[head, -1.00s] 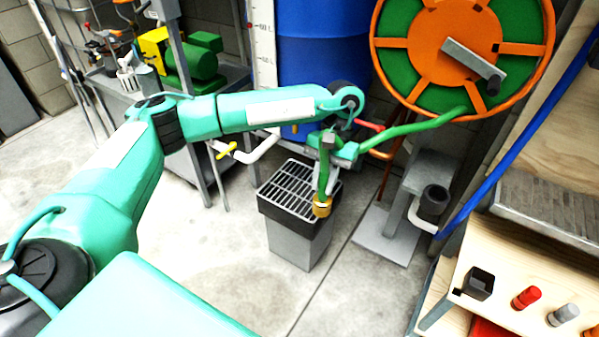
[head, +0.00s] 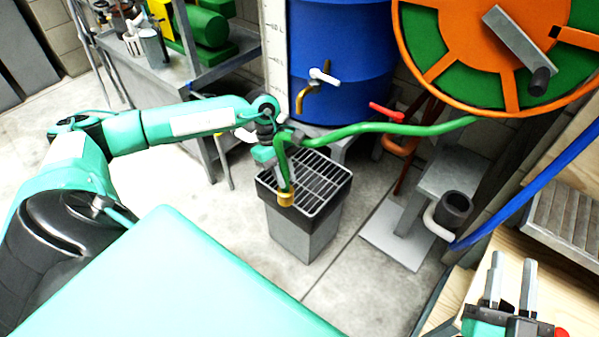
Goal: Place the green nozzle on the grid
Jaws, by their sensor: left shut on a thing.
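The green nozzle (head: 282,172) hangs with its brass tip (head: 286,198) pointing down, and a green hose (head: 380,131) runs from it to the reel. My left gripper (head: 276,153) is shut on the nozzle. The black grid (head: 325,183) tops a grey box-shaped stand (head: 305,234). In the head view the nozzle overlaps the grid's left front edge; whether it touches cannot be told. My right gripper (head: 511,265) is at the lower right, its two fingers apart and nothing between them, far from the grid.
An orange and green hose reel (head: 450,70) and a blue barrel (head: 340,65) with a brass tap (head: 309,97) stand behind the grid. A grey stand with a black cup (head: 455,207) is to the right. The floor left of the grid is clear.

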